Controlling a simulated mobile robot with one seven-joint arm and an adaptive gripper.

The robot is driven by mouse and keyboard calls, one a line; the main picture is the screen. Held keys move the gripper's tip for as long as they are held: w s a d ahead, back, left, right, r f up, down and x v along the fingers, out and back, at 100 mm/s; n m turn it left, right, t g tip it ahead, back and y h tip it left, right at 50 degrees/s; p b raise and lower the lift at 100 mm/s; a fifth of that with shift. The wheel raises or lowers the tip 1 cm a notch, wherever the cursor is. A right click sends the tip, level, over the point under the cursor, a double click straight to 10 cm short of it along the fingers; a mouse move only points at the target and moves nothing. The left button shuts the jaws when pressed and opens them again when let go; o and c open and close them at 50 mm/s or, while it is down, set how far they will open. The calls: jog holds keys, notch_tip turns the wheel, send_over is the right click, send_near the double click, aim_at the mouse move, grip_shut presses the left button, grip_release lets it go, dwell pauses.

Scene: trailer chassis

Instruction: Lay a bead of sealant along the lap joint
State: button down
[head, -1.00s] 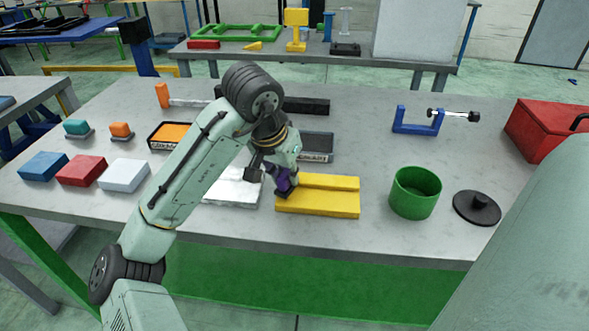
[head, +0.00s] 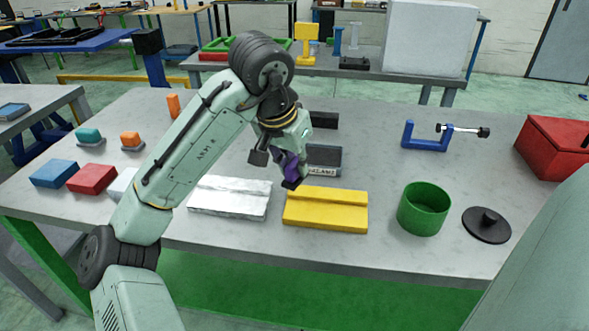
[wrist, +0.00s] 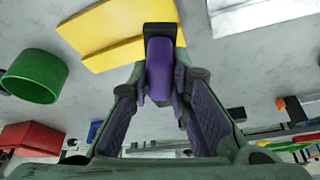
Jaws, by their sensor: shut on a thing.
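A yellow stepped block (head: 326,210), with a lap along its length, lies near the table's front edge, and a silver-white stepped block (head: 230,198) lies to its left. My gripper (head: 288,160) is shut on a purple tool with a black end (head: 291,170), held tip-down just behind the yellow block's left end. In the wrist view the fingers (wrist: 163,92) close on the purple tool (wrist: 159,70), and its black end overlaps the edge of the yellow block (wrist: 115,35). Contact with the block cannot be told. No bead is visible on either block.
A green cup (head: 424,210) and a black lid (head: 486,225) stand to the right. A blue clamp (head: 425,138) and a red box (head: 555,148) lie behind them. Blue and red blocks (head: 92,179) lie left. A dark labelled tray (head: 324,158) sits behind my gripper.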

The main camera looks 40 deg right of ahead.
aim_at(295, 162)
jog(key=shift+r, duration=1.55)
